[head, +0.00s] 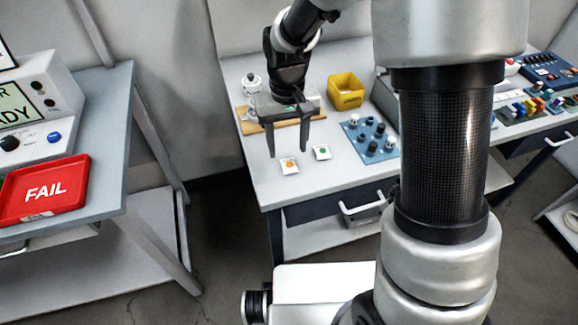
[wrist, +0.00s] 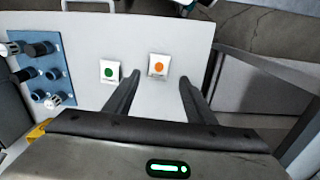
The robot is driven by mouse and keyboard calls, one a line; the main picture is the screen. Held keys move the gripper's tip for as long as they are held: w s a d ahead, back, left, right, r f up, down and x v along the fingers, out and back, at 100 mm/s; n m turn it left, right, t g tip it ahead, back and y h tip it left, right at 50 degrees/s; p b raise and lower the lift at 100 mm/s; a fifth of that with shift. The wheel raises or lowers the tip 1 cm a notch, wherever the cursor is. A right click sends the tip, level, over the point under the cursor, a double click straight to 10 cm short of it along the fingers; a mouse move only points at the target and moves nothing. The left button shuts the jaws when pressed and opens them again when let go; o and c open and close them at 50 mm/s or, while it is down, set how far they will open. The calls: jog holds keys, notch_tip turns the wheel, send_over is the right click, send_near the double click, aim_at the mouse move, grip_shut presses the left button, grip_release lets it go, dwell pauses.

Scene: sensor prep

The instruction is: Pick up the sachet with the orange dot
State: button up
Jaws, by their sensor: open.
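The sachet with the orange dot (head: 289,166) is a small white square lying flat near the front edge of the table. It also shows in the wrist view (wrist: 159,67), ahead of and between my two fingers. A similar sachet with a green dot (head: 321,152) lies beside it, to the right in the head view and to the left in the wrist view (wrist: 111,72). My gripper (head: 289,152) is open and empty, pointing down above the table. In the wrist view its fingertips (wrist: 160,80) stand apart on either side of the orange-dot sachet, not touching it.
A blue board with several dark and pale knobs (head: 370,137) lies right of the sachets. A yellow bin (head: 346,91) and a wooden board (head: 252,127) are farther back. A red FAIL tray (head: 45,208) sits on the left bench. The white table (head: 262,183) is bare around the sachets.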

aim_at(289, 164)
jog(key=f, duration=0.2)
jog(key=f+b, duration=0.1)
jog(key=f, duration=0.2)
jog(key=shift+s+d+f, duration=0.1)
jog(key=shift+d+f, duration=0.05)
jog(key=shift+d, duration=0.05)
jog(key=c, duration=1.1)
